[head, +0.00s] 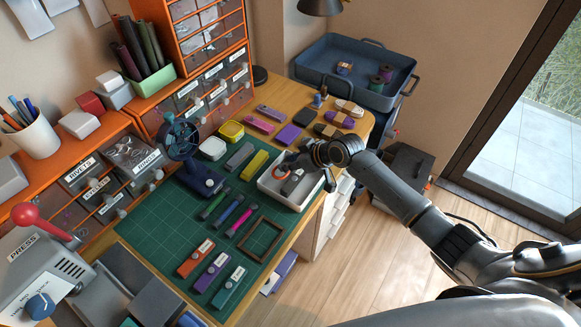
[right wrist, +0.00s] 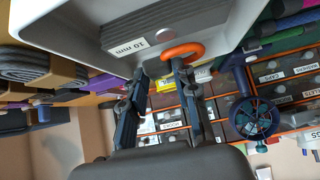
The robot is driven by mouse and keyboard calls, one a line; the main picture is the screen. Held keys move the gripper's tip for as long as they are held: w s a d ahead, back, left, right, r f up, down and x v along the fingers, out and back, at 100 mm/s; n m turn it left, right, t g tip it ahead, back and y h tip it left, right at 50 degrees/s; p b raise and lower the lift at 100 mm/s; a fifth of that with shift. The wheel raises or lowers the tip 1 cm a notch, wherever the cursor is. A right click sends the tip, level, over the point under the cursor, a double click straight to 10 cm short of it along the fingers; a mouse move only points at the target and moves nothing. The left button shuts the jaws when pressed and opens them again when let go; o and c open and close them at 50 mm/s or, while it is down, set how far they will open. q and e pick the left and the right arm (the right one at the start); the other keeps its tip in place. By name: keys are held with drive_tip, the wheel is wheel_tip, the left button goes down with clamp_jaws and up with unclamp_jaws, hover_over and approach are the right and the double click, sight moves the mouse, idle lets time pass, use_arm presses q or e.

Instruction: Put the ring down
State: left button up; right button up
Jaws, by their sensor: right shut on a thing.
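An orange ring (head: 281,172) is at the fingertips of my right gripper (head: 298,162), at the left part of the white tray (head: 284,200). In the right wrist view the ring (right wrist: 183,49) is at the tip of a finger of the gripper (right wrist: 160,72), close to the tray (right wrist: 75,40) and beside a dark grey block labelled 10 mm (right wrist: 140,42). The grey block (head: 293,183) lies in the tray. I cannot tell whether the ring touches the tray. The wrist and fingers partly cover the tray's back edge. My left gripper is not in view.
A green cutting mat (head: 150,215) holds a brown frame (head: 261,240), several coloured pens and labelled blocks. A blue fan (head: 184,150) stands behind. Small bars and coiled cords lie at the table's back. A blue bin (head: 345,65) stands beyond the table.

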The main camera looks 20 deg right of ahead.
drive_tip(key=shift+s+f, duration=0.1)
drive_tip(key=shift+f, duration=1.1)
drive_tip(key=shift+f, duration=0.15)
drive_tip(key=o, duration=0.9)
drive_tip(key=shift+o, duration=0.2)
drive_tip(key=v, duration=1.2)
